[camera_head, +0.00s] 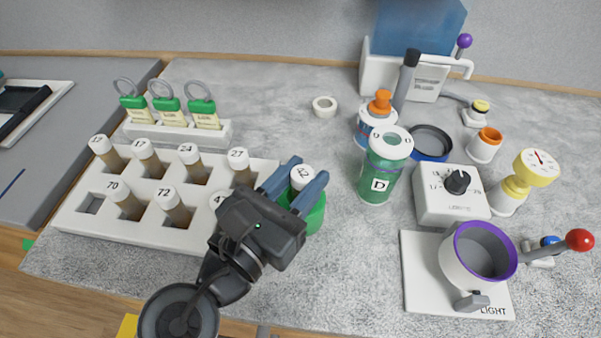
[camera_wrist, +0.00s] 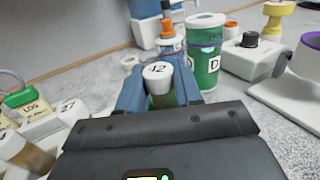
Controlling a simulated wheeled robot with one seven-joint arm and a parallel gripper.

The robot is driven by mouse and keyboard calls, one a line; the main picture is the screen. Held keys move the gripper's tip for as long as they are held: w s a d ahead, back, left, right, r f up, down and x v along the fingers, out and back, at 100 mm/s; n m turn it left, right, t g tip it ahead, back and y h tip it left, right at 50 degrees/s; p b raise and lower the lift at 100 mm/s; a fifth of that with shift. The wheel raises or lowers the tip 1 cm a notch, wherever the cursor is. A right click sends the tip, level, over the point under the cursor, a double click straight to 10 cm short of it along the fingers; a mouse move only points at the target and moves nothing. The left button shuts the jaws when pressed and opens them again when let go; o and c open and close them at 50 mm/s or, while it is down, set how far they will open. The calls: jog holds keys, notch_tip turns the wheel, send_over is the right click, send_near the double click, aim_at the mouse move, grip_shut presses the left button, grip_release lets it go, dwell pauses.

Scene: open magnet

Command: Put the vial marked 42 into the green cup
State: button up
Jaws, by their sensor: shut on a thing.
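The vial marked 42 (camera_head: 302,177) is upright between the blue fingers of my gripper (camera_head: 294,187), which is shut on it. Its white cap with the number also shows in the wrist view (camera_wrist: 158,71). The green cup (camera_head: 315,217) is right at the fingers in the head view, just right of the rack, partly hidden behind my gripper. The vial's lower part is hidden in the head view, so I cannot tell whether its bottom is inside the cup or above it.
A white rack (camera_head: 140,232) with several numbered vials stands at left; its front-left slot is empty. A green jar marked D (camera_head: 380,180) stands right of the cup. Farther right are a dial box (camera_head: 450,205) and a purple-rimmed pot (camera_head: 470,260). Bare counter lies in front of the jar.

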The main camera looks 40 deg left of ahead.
jog(key=o, duration=1)
jog(key=shift+o, duration=0.2)
jog(key=shift+r, duration=0.15)
jog(key=shift+r, duration=0.25)
jog(key=s, duration=1.2)
jog(key=shift+d+b, duration=0.45)
